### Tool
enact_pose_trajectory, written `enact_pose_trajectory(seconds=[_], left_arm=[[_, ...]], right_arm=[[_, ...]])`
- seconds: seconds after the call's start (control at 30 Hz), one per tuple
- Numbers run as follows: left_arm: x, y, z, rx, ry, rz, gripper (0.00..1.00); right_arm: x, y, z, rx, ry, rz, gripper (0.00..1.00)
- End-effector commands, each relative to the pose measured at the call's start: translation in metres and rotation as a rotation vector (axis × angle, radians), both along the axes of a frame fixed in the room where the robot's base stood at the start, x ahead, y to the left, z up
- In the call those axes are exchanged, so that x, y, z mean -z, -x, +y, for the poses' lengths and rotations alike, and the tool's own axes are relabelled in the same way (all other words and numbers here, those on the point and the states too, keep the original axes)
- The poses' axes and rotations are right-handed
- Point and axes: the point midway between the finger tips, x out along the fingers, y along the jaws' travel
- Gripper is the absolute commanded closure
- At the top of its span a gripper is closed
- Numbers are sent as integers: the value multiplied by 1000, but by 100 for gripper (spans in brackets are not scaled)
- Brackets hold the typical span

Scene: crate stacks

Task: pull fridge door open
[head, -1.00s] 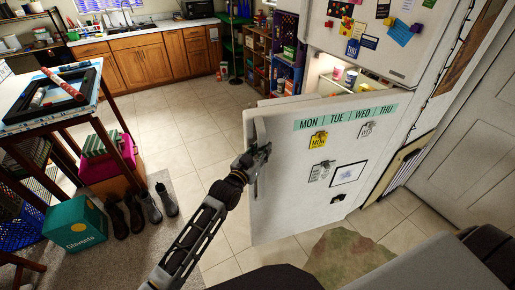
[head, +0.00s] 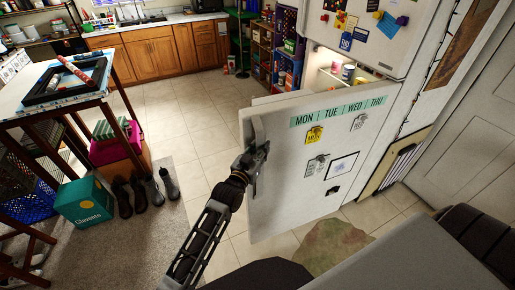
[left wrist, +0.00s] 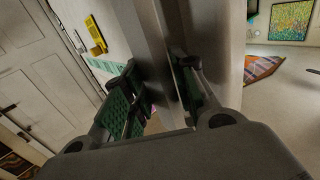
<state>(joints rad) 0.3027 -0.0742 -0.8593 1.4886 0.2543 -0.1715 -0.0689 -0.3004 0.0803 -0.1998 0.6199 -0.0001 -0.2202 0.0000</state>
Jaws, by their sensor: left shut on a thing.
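The white fridge door (head: 300,205) is the lower door of the fridge and stands partly open, with the lit inside and several cups (head: 348,71) showing above its top edge. A weekday strip, clips and notes are on its face. My left gripper (head: 257,160) is at the door's left edge, shut on the upright door handle (head: 256,130). In the left wrist view the handle (left wrist: 165,60) runs between the two fingers (left wrist: 155,95). My right gripper is not in view.
The upper fridge door (head: 375,35) is closed. A table (head: 30,112) stands at left, with a teal box (head: 85,203) and boots (head: 140,190) on the rug near it. Tiled floor (head: 200,130) left of the door is clear. A room door (head: 470,130) is at right.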

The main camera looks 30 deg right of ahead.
Motion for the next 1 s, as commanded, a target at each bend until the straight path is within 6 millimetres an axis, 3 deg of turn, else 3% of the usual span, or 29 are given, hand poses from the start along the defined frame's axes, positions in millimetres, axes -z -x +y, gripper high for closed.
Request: enact_pose_trajectory(seconds=[0.5,0.53,0.67,1.0], left_arm=[[-2,0,-1,-1,1,-6,100],[-2,0,-1,-1,1,-5,70],[-2,0,-1,-1,0,-4,53],[-1,1,-1,0,0,-2,52]], right_arm=[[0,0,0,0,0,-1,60],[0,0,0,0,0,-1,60],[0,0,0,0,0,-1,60],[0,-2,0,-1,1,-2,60]])
